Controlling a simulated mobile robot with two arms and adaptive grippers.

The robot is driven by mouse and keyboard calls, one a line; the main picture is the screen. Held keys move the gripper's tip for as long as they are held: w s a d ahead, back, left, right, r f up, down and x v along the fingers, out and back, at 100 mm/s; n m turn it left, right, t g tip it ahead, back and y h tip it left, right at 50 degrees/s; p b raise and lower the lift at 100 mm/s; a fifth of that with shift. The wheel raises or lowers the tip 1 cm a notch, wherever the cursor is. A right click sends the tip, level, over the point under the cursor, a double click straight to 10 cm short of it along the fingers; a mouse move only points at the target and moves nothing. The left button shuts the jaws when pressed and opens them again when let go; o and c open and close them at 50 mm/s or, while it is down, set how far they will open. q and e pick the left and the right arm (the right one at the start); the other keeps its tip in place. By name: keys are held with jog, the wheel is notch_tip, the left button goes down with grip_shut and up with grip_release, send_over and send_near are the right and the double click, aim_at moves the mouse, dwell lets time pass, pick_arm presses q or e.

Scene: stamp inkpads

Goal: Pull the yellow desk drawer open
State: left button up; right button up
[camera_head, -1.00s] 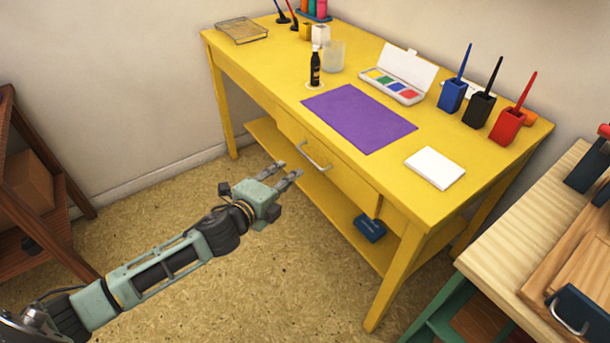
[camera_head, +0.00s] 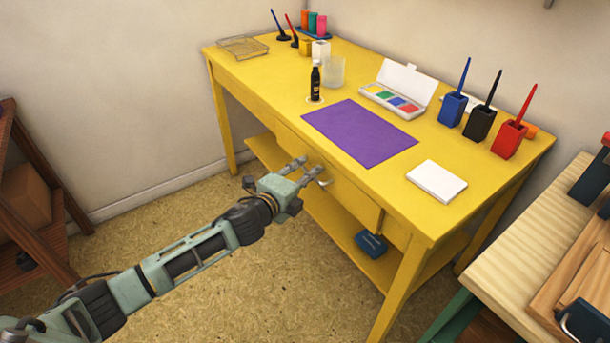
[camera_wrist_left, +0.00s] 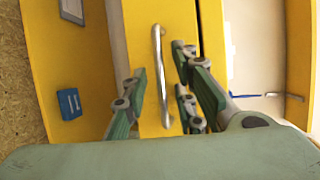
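The yellow desk (camera_head: 232,75) has a yellow drawer (camera_head: 350,195) in its front, which looks shut. The drawer's silver bar handle (camera_head: 323,178) is partly covered by my left gripper (camera_head: 306,167) in the head view. In the left wrist view the handle (camera_wrist_left: 161,75) stands upright against the drawer front (camera_wrist_left: 143,35), between the two fingers of the left gripper (camera_wrist_left: 160,95). The fingers are open, one on each side of the bar, with visible gaps to it. My right gripper is not in view.
A dark blue box (camera_head: 371,244) sits on the desk's lower shelf (camera_head: 335,222). On top are a purple mat (camera_head: 360,132), a white pad (camera_head: 436,181), a paint set (camera_head: 392,98) and a dark bottle (camera_head: 315,82). The floor before the drawer is clear.

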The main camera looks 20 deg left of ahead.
pick_arm(q)
grip_shut()
dwell(0.6)
